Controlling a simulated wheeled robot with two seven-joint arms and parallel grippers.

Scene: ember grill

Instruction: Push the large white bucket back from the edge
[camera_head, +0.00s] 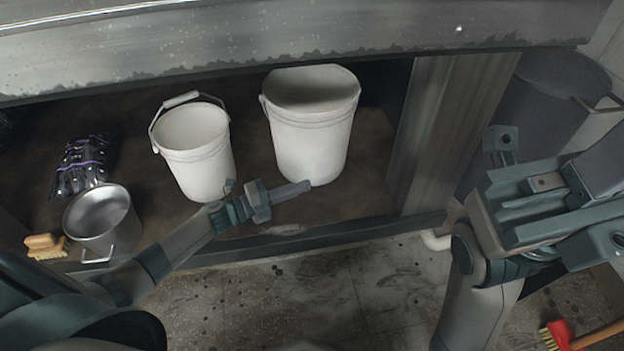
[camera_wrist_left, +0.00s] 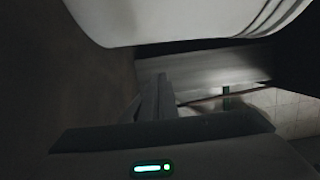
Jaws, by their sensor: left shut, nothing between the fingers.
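The large white bucket (camera_head: 313,130) stands upright on the dark shelf (camera_head: 355,200) under the steel counter, on the right in the head view. In the left wrist view its white wall (camera_wrist_left: 180,18) fills the top. My left gripper (camera_head: 306,186) is shut and empty. Its tip is at the front of the bucket's base, close to the shelf edge; I cannot tell whether it touches. In the left wrist view the shut fingers (camera_wrist_left: 158,98) show below the bucket. My right gripper is not in view; only my right arm shows at the right.
A smaller white bucket (camera_head: 197,150) with a handle stands left of the large one. A steel pot (camera_head: 103,220), a wooden brush (camera_head: 46,246) and a dark bagged bundle (camera_head: 84,165) lie further left. A steel panel (camera_head: 445,130) bounds the shelf at right. The counter (camera_head: 280,35) overhangs.

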